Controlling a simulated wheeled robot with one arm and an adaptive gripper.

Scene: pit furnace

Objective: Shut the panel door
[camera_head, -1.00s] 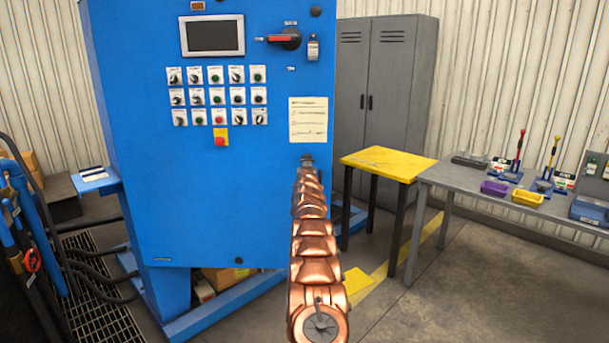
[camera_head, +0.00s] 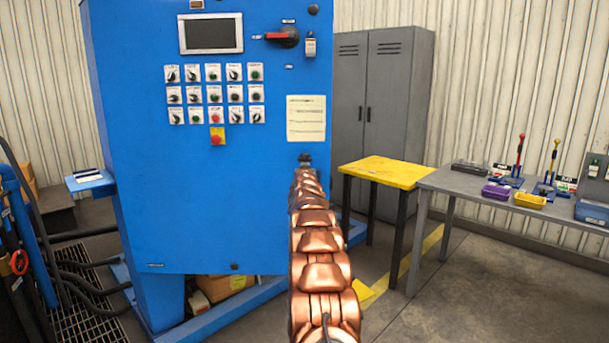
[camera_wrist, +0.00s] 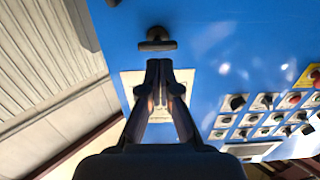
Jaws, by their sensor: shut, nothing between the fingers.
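The panel door (camera_head: 215,225) is the large blue front of the control cabinet, with a screen, rows of switches and a paper label. I cannot tell how far it stands open. A black handle (camera_wrist: 157,40) on the door shows in the wrist view, which looks upside down. My gripper (camera_wrist: 158,66) is shut and empty, its fingertips close to the handle. I cannot tell if they touch it. In the head view my copper arm reaches to the door just below the label (camera_head: 306,118) and hides most of the handle area.
A yellow-topped table (camera_head: 385,169) and a grey bench (camera_head: 450,181) with tools and small bins stand to the right. A grey locker (camera_head: 385,110) stands behind. Hoses and blue pipes (camera_head: 30,235) are at the left. Open floor lies at the lower right.

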